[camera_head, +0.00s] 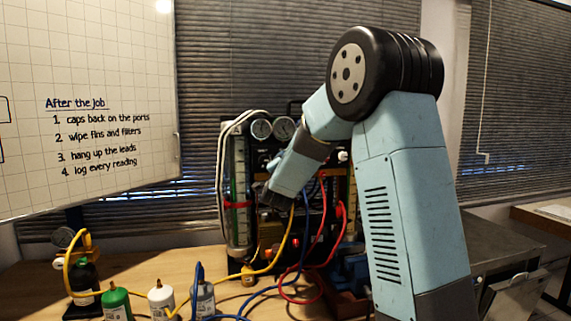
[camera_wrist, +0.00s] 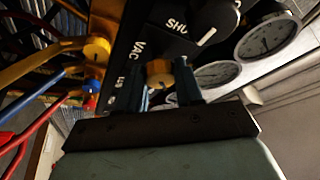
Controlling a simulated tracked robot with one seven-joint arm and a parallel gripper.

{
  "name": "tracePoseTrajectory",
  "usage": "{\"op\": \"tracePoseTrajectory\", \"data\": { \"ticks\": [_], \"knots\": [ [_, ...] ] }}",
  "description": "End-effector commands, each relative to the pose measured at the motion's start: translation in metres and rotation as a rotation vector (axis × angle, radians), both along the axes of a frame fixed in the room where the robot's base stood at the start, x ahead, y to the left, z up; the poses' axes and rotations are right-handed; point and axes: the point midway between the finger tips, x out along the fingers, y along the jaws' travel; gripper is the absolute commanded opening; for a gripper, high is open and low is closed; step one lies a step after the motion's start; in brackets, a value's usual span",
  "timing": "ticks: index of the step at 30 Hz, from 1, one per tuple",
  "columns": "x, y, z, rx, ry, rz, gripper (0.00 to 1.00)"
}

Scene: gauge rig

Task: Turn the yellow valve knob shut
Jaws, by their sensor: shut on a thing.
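The yellow valve knob (camera_wrist: 159,72) shows in the wrist view between the two dark fingers of my gripper (camera_wrist: 163,82), beside the letters "VAC" on the black panel. The fingers are closed on its sides. The knob's turned angle cannot be read, as the fingers cover part of it. In the head view my gripper (camera_head: 272,197) is at the front of the gauge rig (camera_head: 262,160), and the knob is hidden there. A black round part with a white line (camera_wrist: 206,37) is just above, next to the partly seen letters "SHU".
Round gauges (camera_wrist: 268,36) sit close to my gripper. A yellow hose (camera_head: 275,262), a red hose (camera_head: 325,265) and blue hoses hang in front of the rig. Small bottles (camera_head: 116,304) stand at the table's front left. A whiteboard (camera_head: 90,100) is at the upper left.

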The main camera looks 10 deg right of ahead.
Motion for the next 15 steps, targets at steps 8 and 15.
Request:
{"op": "tracePoseTrajectory", "data": {
  "ticks": [8, 15],
  "knots": [
    [-0.0002, -0.0016, 0.0, 0.263, 0.003, -0.004, 0.05],
    [-0.0003, -0.0019, 0.0011, 0.486, 0.002, -0.005, 0.05]
  ]
}}
